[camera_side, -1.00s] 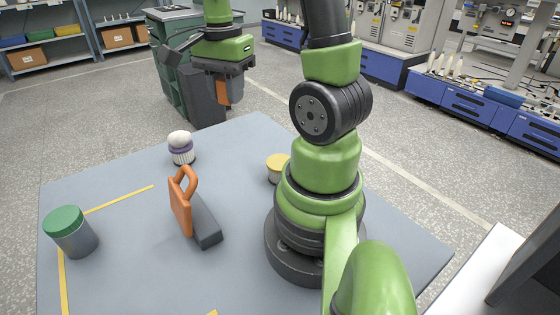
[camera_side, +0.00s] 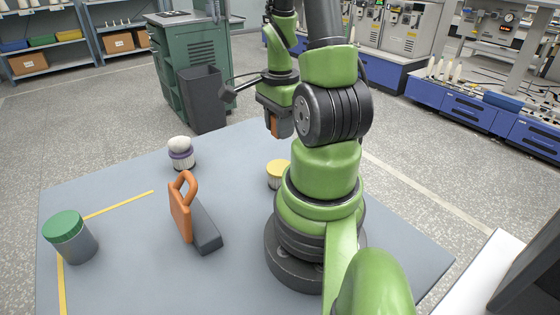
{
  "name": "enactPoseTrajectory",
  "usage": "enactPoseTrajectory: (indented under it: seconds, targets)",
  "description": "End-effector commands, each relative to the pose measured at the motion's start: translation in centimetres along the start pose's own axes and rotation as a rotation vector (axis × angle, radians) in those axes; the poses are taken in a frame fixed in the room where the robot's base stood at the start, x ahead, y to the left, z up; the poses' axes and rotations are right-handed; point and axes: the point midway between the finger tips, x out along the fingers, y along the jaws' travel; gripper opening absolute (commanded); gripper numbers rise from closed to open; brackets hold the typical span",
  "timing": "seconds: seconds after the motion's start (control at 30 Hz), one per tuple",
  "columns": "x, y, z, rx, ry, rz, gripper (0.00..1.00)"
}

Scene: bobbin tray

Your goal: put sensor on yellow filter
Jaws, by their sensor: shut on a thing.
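The yellow filter (camera_side: 277,173), a short pale cylinder with a yellow top, stands on the blue-grey mat, partly hidden by my arm on its right. My gripper (camera_side: 276,108) points down above and slightly beyond the filter in the picture. It is shut on a small orange and grey block (camera_side: 274,125), which looks to be the sensor. The block hangs clear of the filter, with a gap between them. The fingers are small and partly hidden, so the exact grip is hard to see.
On the mat (camera_side: 120,215) stand a white-and-purple brush-like item (camera_side: 181,154), an orange-handled tool with a dark base (camera_side: 181,218) and a grey jar with a green lid (camera_side: 68,236). A green cabinet (camera_side: 195,60) and a dark bin (camera_side: 203,98) stand behind the mat.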

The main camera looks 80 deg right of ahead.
Motion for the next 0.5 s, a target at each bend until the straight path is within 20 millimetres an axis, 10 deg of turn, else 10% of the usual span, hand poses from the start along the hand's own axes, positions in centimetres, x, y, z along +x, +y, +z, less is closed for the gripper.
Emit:
enactPoseTrajectory:
  seconds: [0.5]
  targets:
    - [5.8, 0.2, 0.1, 0.0, -0.002, 0.008, 0.04]
